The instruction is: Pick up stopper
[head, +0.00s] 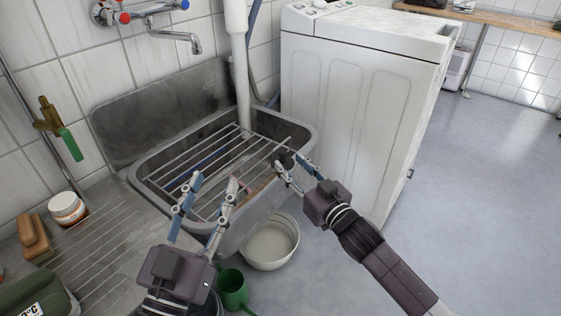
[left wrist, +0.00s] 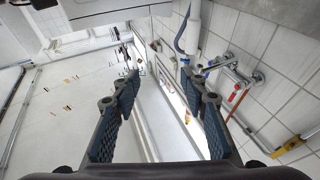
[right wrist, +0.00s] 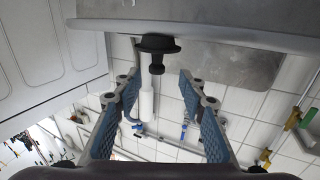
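The stopper is a black piece with a wide flange and a narrow stem (right wrist: 157,46). In the right wrist view it sits at the pale sink rim, just beyond and between my right fingertips. In the head view a small dark piece (head: 285,157) at the sink's right end, by those fingertips, appears to be the same stopper. My right gripper (head: 289,163) is open and empty, its fingers on either side of the stopper's line without visible contact (right wrist: 158,80). My left gripper (head: 214,182) is open and empty over the sink's front left; its spread fingers show in the left wrist view (left wrist: 159,78).
A metal rack (head: 215,158) covers the grey sink (head: 310,140). A white washing machine (head: 350,110) stands close to the right. A pale bowl (head: 272,247) and green watering can (head: 232,288) are below the sink. A jar (head: 66,208) stands left. Floor at right is clear.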

